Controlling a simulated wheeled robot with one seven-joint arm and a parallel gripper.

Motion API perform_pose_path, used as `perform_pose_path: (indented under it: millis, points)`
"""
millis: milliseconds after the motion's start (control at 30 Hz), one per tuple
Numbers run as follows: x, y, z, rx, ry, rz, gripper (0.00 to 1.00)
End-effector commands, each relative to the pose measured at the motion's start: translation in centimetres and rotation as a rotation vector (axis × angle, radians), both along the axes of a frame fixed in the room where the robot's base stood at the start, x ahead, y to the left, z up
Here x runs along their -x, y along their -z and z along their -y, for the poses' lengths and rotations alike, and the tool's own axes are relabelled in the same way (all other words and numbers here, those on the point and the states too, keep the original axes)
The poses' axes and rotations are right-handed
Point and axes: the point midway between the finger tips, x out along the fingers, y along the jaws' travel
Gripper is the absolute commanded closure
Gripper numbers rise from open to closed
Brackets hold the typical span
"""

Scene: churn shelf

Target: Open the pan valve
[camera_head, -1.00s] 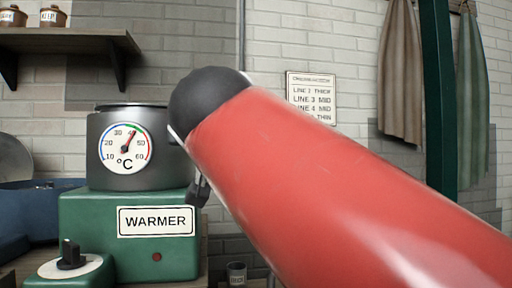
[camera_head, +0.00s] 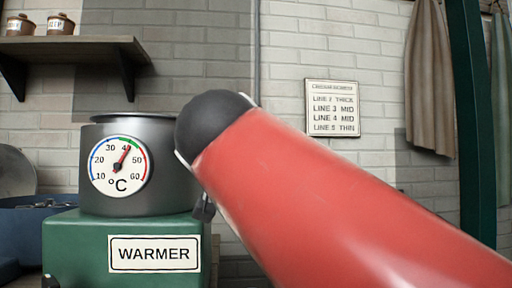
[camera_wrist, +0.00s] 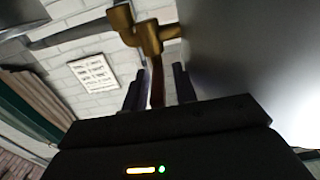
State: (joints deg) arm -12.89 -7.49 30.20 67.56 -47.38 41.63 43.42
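The grey metal pan (camera_head: 180,170) stands on the green warmer (camera_head: 75,245), with a round °C dial (camera_head: 119,167) on its front reading about 40. In the wrist view, the pan's smooth side (camera_wrist: 245,50) fills the right. A brass valve (camera_wrist: 147,35) sticks out of it, with a thin brownish lever (camera_wrist: 157,88) extending toward my gripper (camera_wrist: 158,85). My gripper's two dark fingers are apart, one on each side of the lever, with gaps visible. In the head view, my red arm hides the valve and most of the gripper, beside the pan's right side.
A blue vessel (camera_head: 35,225) stands left of the warmer. A wooden shelf (camera_head: 70,47) with two small jars is on the wall above. A line sign (camera_head: 332,107) hangs on the brick wall. A green post (camera_head: 475,130) and hanging cloths (camera_head: 430,80) are at the right.

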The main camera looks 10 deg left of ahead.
Motion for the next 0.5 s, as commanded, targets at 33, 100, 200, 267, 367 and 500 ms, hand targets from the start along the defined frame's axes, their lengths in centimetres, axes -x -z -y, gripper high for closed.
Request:
perform_pose_path:
  millis: [33,100,200,267,367,500]
  points:
    - [-0.01,0.00,0.02,0.000,0.000,0.000,0.79]
    - [-0.02,0.00,0.03,0.000,0.000,0.000,0.88]
    - [-0.02,0.00,0.03,0.000,0.000,0.000,1.00]
    - [-0.02,0.00,0.03,0.000,0.000,0.000,1.00]
    - [-0.01,0.00,0.03,0.000,0.000,0.000,1.00]
    - [0.00,-0.02,0.08,0.001,-0.011,0.001,1.00]
